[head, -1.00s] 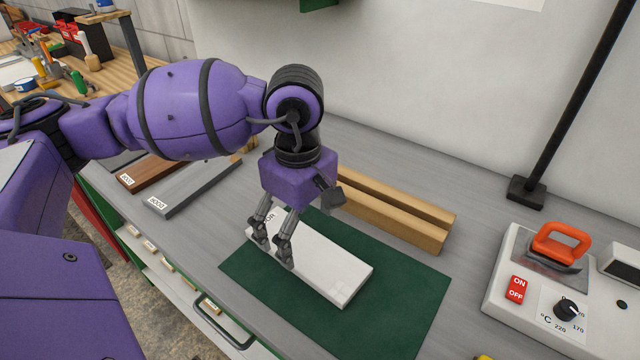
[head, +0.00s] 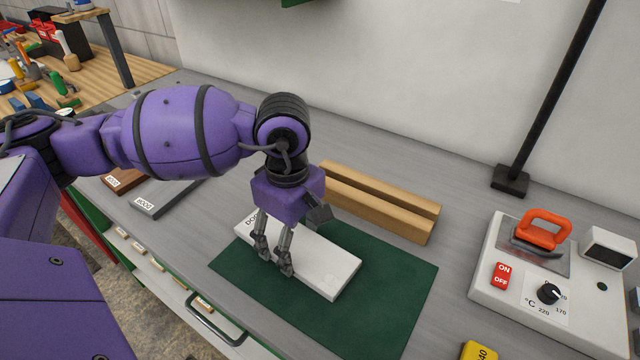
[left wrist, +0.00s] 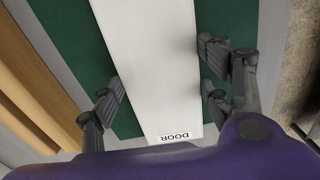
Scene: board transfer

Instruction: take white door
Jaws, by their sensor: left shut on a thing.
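The white door board (head: 330,268) lies flat on the dark green mat (head: 385,300), with a "DOOR" label at its far left end. My left gripper (head: 275,265) reaches down over the labelled half and is shut on the board across its width. In the left wrist view, the white board (left wrist: 150,45) runs between the gripper's fingers (left wrist: 158,85), with the label near the palm. The gripper hides part of the board in the head view. My right gripper is not in view.
Wooden bars (head: 380,205) lie behind the mat. A control unit (head: 520,305) with an orange-handled iron (head: 543,230) stands at right, near a black post (head: 550,100). Grey (head: 165,195) and brown (head: 123,178) boards lie at left. The mat's right part is clear.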

